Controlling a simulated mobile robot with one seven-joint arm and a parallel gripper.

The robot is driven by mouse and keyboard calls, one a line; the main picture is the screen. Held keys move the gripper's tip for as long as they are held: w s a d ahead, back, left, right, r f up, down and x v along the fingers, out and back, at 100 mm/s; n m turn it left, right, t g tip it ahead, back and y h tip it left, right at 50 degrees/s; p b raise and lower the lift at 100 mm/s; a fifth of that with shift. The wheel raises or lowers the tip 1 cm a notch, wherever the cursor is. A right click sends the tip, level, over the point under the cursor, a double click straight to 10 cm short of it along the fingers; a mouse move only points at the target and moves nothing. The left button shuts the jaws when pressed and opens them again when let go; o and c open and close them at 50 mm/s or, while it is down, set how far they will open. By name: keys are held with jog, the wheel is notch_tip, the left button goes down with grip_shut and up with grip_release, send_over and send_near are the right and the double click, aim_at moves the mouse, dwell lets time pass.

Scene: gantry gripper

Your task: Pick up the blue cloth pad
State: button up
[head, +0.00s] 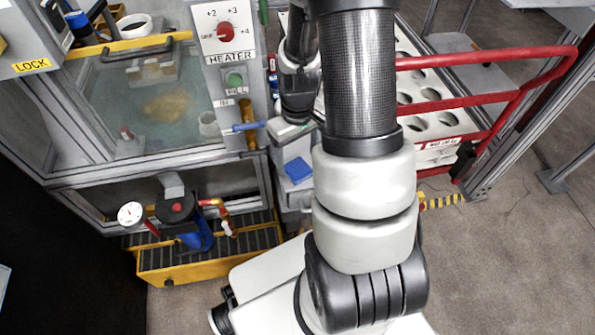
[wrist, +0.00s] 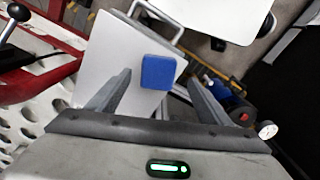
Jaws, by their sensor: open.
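The blue cloth pad (head: 298,170) is a small flat blue block lying on a pale grey surface, just left of my arm in the head view. In the wrist view the pad (wrist: 158,72) lies on a white panel, beyond and between my two fingers. My gripper (wrist: 158,85) is open and empty, its fingers spread on either side of the pad's line. The fingers appear apart from the pad; the exact gap is hard to judge. In the head view my gripper's fingertips are hidden.
A glass-fronted tank (head: 150,95) with a heater panel (head: 227,40) stands at the left. A blue pump unit (head: 190,225) sits on a yellow-edged grate (head: 165,268) below. A red rail (head: 480,100) surrounds a white rack with round holes at the right.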

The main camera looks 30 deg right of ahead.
aim_at(299, 168)
jog(key=f+b, duration=0.1)
jog(key=f, duration=0.3)
jog(key=shift+d+f, duration=0.15)
jog(key=shift+d, duration=0.05)
jog(key=shift+c, duration=0.2)
jog(key=c, duration=1.2)
jog(key=shift+r, duration=0.2)
notch_tip(299, 168, up, 10)
jog(key=p, duration=0.3)
jog(key=shift+f, duration=0.1)
